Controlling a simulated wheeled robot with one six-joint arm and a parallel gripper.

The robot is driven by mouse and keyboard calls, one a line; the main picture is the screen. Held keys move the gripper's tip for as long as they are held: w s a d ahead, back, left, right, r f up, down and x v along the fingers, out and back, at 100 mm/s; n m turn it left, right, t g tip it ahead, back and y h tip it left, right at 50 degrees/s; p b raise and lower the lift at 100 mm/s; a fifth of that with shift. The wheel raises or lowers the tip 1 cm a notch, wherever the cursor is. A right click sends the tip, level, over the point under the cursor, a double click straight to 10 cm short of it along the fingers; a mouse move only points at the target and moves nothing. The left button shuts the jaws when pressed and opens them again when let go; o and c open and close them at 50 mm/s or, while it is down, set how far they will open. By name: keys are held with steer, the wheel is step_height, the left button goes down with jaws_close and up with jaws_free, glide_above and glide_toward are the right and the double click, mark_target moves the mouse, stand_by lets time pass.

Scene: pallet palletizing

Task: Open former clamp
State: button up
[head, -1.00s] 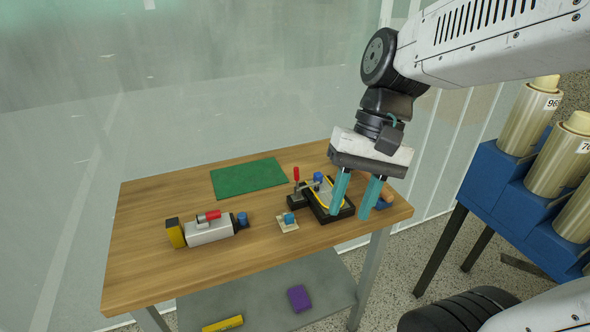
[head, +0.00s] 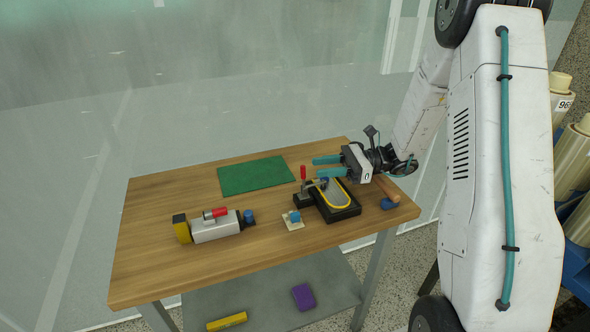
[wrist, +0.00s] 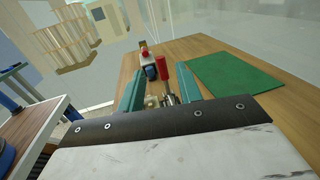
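The former (head: 338,199) is a black block with a yellow-edged grey oval on the right part of the wooden table. Its clamp, with a red upright handle (head: 303,173), stands at the block's left end. In the wrist view the red handle (wrist: 162,68) shows between the two teal fingers, beyond the gripper's edge. My gripper (head: 327,173) is open and empty, with its fingers pointing left above the former and towards the handle. I cannot tell whether a finger touches the handle.
A green mat (head: 252,176) lies at the back of the table. A grey device with a red lever (head: 215,226) lies at the left, and a small plate with a blue block (head: 293,219) lies in front of the clamp. A wooden handle (head: 387,189) lies at the right edge.

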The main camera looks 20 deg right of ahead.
steer(key=w+a, duration=0.1)
steer(key=a, duration=0.6)
steer(key=shift+w+a, duration=0.25)
steer(key=shift+w, duration=0.1)
steer(key=shift+c, duration=0.3)
jaws_close()
